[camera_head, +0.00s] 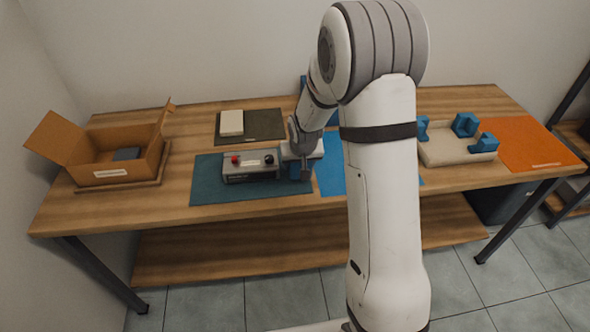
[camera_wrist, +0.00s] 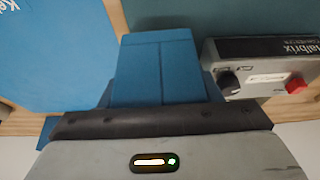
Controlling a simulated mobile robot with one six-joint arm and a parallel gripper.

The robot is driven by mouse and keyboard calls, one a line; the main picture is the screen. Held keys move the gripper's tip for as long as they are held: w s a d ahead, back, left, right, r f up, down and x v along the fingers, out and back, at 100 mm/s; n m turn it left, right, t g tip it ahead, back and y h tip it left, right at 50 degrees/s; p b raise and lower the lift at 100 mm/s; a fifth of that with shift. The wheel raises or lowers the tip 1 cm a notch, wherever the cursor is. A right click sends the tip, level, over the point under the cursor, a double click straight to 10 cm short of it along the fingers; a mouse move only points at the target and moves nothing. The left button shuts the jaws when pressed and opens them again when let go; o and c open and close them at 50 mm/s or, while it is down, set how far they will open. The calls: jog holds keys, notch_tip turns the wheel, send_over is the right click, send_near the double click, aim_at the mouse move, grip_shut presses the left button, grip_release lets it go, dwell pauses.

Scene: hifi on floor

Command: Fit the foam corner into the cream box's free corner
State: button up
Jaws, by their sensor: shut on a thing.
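My gripper (camera_head: 301,157) points down beside the grey device, near the front middle of the table. It is shut on a blue foam corner (camera_wrist: 160,70), which fills the middle of the wrist view. In the head view, little of that foam shows beneath the gripper, and I cannot tell whether it touches the mat. The cream box (camera_head: 452,156) is a shallow tray at the right of the table. Blue foam pieces sit at its back left, back right (camera_head: 465,124) and front right (camera_head: 485,143) corners. Its front left corner looks bare, close behind my arm in the picture.
A grey device (camera_head: 250,166) with red and black knobs stands on a teal mat (camera_head: 204,188), close beside the held foam. An open cardboard box (camera_head: 112,174) is at left. A cream block (camera_head: 231,122) lies on a dark mat. An orange mat (camera_head: 535,147) is at right.

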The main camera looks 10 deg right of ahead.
jog(key=shift+f, duration=1.95)
jog(key=shift+s, duration=0.1)
jog(key=shift+f, duration=0.15)
jog(key=o, duration=0.9)
jog(key=shift+o, duration=0.2)
